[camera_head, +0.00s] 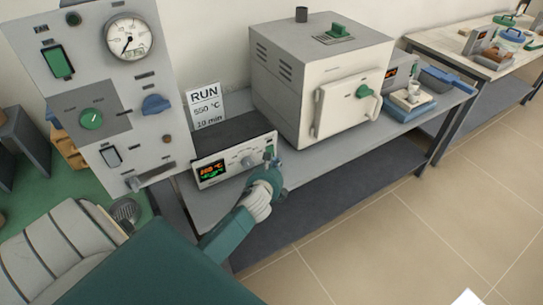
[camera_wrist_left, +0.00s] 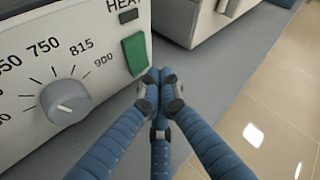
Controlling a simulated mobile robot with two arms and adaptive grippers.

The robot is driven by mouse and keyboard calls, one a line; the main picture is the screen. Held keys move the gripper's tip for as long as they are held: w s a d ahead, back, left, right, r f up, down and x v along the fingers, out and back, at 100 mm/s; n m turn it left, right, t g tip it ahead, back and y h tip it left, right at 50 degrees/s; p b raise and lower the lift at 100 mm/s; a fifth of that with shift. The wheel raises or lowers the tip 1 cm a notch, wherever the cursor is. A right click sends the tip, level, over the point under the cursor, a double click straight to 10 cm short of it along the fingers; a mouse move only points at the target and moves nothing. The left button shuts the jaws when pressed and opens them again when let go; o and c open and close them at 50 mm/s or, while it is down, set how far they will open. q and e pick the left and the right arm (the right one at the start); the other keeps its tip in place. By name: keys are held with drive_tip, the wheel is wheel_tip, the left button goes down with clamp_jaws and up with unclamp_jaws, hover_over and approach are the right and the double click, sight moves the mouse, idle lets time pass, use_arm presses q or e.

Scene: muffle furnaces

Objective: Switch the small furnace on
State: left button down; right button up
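The small furnace is a pale box (camera_head: 330,85) on the bench, its front door closed, with a green handle. In front of it to the left stands a control unit (camera_head: 208,172) with a lit display of orange and green digits and a dial. In the left wrist view, its panel has a grey temperature knob (camera_wrist_left: 65,101) and a green rocker switch (camera_wrist_left: 134,54) below the word HEAT. My left gripper (camera_head: 271,157) is at the panel's right end. Its fingers (camera_wrist_left: 155,80) are together and empty, just beside the switch's lower right corner; contact is unclear. My right gripper is out of view.
A sign (camera_head: 206,107) reading RUN, 550 °C, 10 min stands behind the control unit. A tall panel (camera_head: 105,60) with a gauge, a green knob and a blue knob is at left.

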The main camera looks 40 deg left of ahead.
use_arm(q)
drive_tip(key=shift+a, duration=0.15)
drive_tip(key=shift+w+a, duration=0.15)
drive_tip(key=shift+a, duration=0.1)
drive_tip(key=shift+w+a, duration=0.15)
drive_tip(key=shift+a, duration=0.15)
idle(0.8)
drive_tip(key=shift+d, duration=0.15)
drive_tip(key=shift+s+d+p, duration=0.35)
drive_tip(key=shift+d+p, duration=0.05)
drive_tip(key=shift+d, duration=0.2)
drive_tip(key=shift+s+d, duration=0.1)
drive_tip(key=shift+d, duration=0.2)
drive_tip(key=shift+s+d+r+p, duration=0.1)
drive_tip(key=shift+s+d+p, duration=0.15)
drive_tip(key=shift+d, duration=0.4)
drive_tip(key=shift+s+d+r+p, duration=0.1)
drive_tip(key=shift+s+d, duration=0.2)
drive_tip(key=shift+d, duration=0.4)
drive_tip(key=shift+s+d+r+p, duration=0.1)
drive_tip(key=shift+s+d+p, duration=0.15)
drive_tip(key=shift+d, duration=0.4)
